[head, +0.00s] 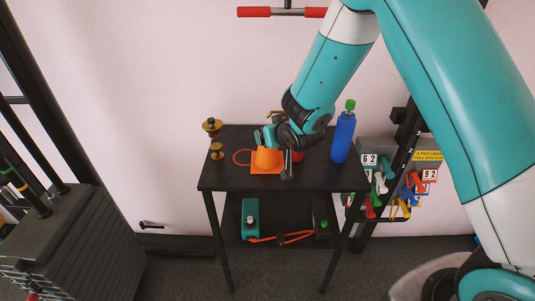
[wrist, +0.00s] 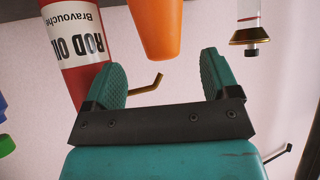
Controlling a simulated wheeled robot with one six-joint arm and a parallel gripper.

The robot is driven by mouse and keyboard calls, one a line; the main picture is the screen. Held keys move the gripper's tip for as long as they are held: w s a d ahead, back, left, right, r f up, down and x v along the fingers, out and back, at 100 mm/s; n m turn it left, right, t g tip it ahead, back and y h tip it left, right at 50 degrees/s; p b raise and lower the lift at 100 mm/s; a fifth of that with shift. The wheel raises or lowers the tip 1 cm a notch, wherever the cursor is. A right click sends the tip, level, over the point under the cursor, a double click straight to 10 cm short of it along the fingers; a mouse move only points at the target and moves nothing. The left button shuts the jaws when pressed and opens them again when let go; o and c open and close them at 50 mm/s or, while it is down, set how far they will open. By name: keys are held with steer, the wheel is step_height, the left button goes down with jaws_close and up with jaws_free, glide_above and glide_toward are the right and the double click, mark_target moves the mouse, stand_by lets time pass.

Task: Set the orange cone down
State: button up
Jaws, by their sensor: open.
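The orange cone (head: 266,162) stands upright on its square base on the top of the black table (head: 232,183). In the wrist view the cone's narrow end (wrist: 157,28) shows at the top edge, beyond and between the two teal fingers. My gripper (head: 264,137) is at the upper part of the cone in the head view and partly covers it. In the wrist view my gripper (wrist: 162,70) has its fingers spread wide, with nothing between them. The cone appears apart from both fingers.
A red can (wrist: 75,50) labelled ROD OIL stands close to one finger, mostly hidden behind my arm in the head view. A blue bottle (head: 343,137) stands right. The table's front is clear.

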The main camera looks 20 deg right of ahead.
steer(key=shift+p+x, duration=0.9)
steer(key=shift+x, duration=1.8)
steer(key=shift+a, duration=0.1)
steer(key=c, duration=1.3)
steer(key=shift+c, duration=0.7)
steer(key=shift+r, duration=0.2)
